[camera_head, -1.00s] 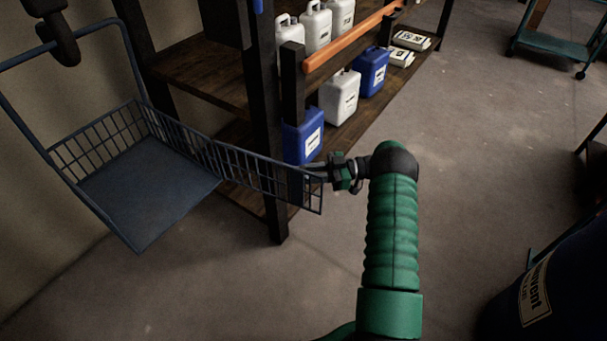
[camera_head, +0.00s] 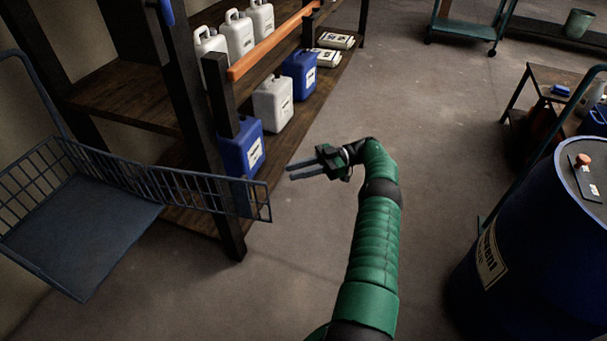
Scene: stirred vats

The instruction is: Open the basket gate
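The basket (camera_head: 82,232) is a blue-grey wire cart at the left, with a flat floor and mesh walls. Its gate (camera_head: 238,196) is a mesh panel that extends to the right past the floor, roughly in line with the back wall. The floor's near right side has no panel across it. My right gripper (camera_head: 287,173) is just right of the gate's free end, apart from it. Its two fingers point left with a narrow gap between them, and nothing shows in it. My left gripper is not in view.
A wooden shelf (camera_head: 125,97) with dark posts stands close behind the gate and holds white and blue jugs (camera_head: 240,147). A blue drum (camera_head: 535,255) stands at the right. A low table (camera_head: 545,78) and a cart (camera_head: 465,25) are farther back. The middle floor is clear.

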